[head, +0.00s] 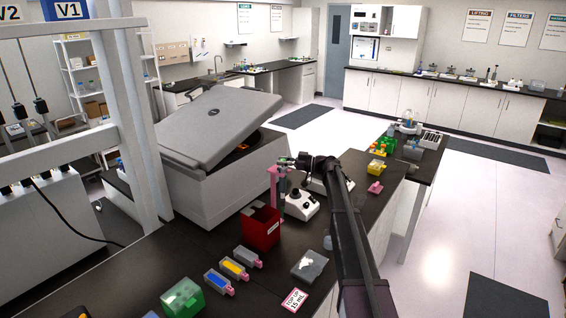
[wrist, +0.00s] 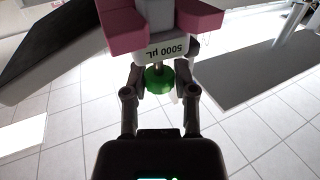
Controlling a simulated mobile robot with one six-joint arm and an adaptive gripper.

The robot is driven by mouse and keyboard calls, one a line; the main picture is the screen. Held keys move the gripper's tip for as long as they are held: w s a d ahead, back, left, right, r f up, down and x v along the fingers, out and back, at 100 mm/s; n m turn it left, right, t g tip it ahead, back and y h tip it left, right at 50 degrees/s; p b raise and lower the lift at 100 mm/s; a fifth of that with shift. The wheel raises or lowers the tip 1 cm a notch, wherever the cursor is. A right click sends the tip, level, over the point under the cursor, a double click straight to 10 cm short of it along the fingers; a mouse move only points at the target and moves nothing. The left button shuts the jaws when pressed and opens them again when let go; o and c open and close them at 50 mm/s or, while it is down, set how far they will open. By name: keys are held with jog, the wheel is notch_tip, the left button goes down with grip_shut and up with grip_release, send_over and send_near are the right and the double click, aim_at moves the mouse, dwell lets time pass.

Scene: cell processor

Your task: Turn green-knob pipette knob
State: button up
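The pipette's green knob (wrist: 158,79) sits in the middle of the wrist view, on a short stem below a grey body labelled 5000 µL (wrist: 167,50) with pink parts. My gripper (wrist: 159,74) has one finger on each side of the knob, and both fingers appear to press on its rim. In the head view, my gripper (head: 296,161) reaches the top of the pipette at the pink stand (head: 274,184) on the dark bench. The knob is small there and partly hidden by the gripper.
A white device with a black knob (head: 301,204) stands close beside the pink stand. A red bin (head: 261,229) is in front, and a large grey centrifuge with a raised lid (head: 220,125) is to the left. Coloured tip boxes (head: 234,268) lie nearer on the bench.

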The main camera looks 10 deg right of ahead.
jog(key=shift+o, duration=1.4)
jog(key=shift+d, duration=0.15)
jog(key=v, duration=1.1)
jog(key=shift+s+d, duration=0.15)
jog(key=shift+d, duration=0.2)
